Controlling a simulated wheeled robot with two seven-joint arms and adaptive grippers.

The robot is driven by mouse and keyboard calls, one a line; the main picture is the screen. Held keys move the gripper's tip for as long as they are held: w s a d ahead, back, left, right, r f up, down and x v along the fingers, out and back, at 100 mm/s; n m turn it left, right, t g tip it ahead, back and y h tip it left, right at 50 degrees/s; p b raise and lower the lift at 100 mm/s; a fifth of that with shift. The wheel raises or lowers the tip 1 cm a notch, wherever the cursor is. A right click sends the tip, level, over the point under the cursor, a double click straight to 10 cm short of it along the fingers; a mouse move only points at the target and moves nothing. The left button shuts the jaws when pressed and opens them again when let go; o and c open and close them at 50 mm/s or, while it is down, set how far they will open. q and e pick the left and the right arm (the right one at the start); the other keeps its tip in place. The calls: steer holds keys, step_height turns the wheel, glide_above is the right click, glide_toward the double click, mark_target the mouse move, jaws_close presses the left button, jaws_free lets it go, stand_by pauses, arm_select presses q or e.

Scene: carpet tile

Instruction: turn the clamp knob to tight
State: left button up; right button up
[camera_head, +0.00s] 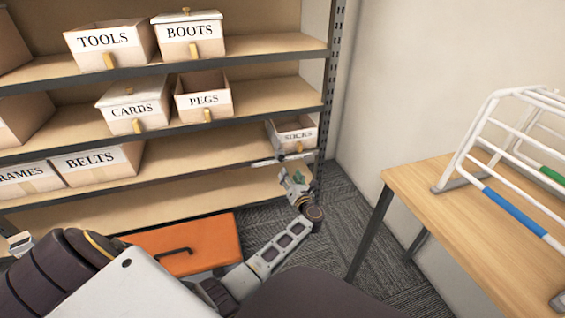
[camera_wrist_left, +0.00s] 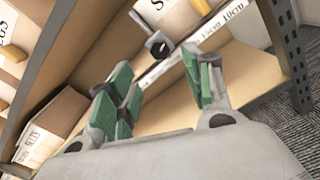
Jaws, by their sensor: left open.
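The clamp knob (camera_wrist_left: 158,44) is a small dark and grey knob with a pale bar. It sits on a rail at the shelf edge, and in the head view it is a small dark spot (camera_head: 281,156) below the STICKS box. Its exact setting is too small to read. My left gripper (camera_wrist_left: 160,82) is open, with green pads on both fingers, and nothing is between them. In the wrist view the knob lies beyond the fingertips, apart from them. In the head view the left gripper (camera_head: 294,180) is just below the knob.
A white scale strip (camera_wrist_left: 212,28) with cm marks runs along the shelf edge. The STICKS box (camera_head: 297,135) sits just above. A metal post (camera_head: 331,85) stands close on the right. An orange chest (camera_head: 205,245) is below left; a wooden table (camera_head: 430,185) holds a white rack (camera_head: 475,150).

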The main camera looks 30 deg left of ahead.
mark_target(282, 160)
arm_select(q)
steer(key=b+x, duration=0.3)
steer(key=x, duration=0.6)
steer(key=shift+w+a, duration=0.25)
steer(key=shift+a, duration=0.05)
steer(key=shift+w+a+b, duration=0.4)
steer(key=shift+w+a, duration=0.05)
steer(key=shift+a, duration=0.05)
arm_select(e)
steer(key=shift+w+a+f+t+y, duration=0.1)
steer(key=shift+a+f+t+y, duration=0.1)
steer(key=shift+f, duration=0.75)
steer(key=shift+w+a+f+t+y, duration=0.1)
steer(key=shift+a+f, duration=0.05)
steer(key=shift+f, duration=0.75)
steer(key=shift+r, duration=0.1)
arm_select(q)
steer(key=c, duration=1)
